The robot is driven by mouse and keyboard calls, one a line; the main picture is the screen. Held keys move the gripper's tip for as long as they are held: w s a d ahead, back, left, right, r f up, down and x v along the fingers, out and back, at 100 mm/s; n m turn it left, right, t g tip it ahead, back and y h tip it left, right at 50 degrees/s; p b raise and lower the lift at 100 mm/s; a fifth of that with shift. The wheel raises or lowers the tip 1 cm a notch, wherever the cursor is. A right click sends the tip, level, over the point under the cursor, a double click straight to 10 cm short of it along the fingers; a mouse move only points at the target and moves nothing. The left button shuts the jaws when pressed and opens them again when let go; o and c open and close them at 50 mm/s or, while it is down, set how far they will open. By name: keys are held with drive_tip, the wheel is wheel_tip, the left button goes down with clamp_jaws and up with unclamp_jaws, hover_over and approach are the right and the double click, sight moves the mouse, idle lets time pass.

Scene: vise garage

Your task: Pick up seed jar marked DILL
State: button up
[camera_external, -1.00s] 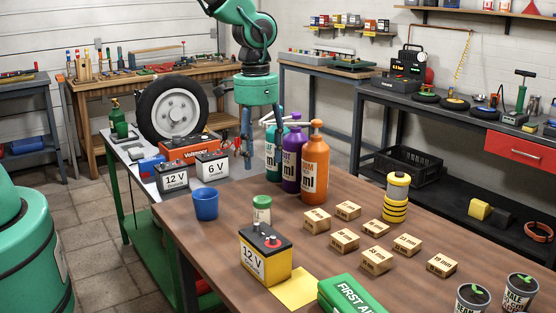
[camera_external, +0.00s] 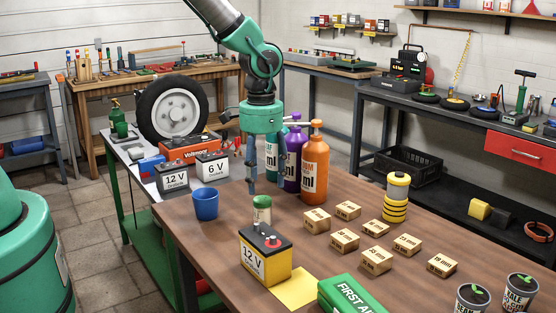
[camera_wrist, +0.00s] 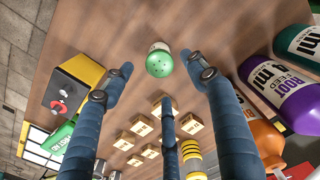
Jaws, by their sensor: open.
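A small jar with a green lid (camera_external: 262,209) stands upright on the brown table, behind the yellow 12 V battery. Its label cannot be read here. In the wrist view the jar (camera_wrist: 159,62) shows from above, its green lid dotted with small holes. My gripper (camera_external: 265,188) hangs pointing down, just above and behind the jar. In the wrist view its blue fingers (camera_wrist: 160,74) are spread apart, with the jar lying between and just beyond their tips. Nothing is held.
A yellow 12 V battery (camera_external: 264,256) stands close in front of the jar. A blue cup (camera_external: 205,204) is to its left. Purple (camera_external: 292,160) and orange (camera_external: 315,163) bottles stand to the right. Small cardboard boxes (camera_external: 345,240) and a green first aid box (camera_external: 350,297) lie farther right.

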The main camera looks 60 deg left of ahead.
sight(263, 211)
drive_tip(key=shift+f+b, duration=0.35)
drive_tip(key=shift+f, duration=1.9)
drive_tip(key=shift+f+b, duration=0.85)
drive_tip(key=shift+f, duration=1.75)
drive_tip(key=c, duration=1.2)
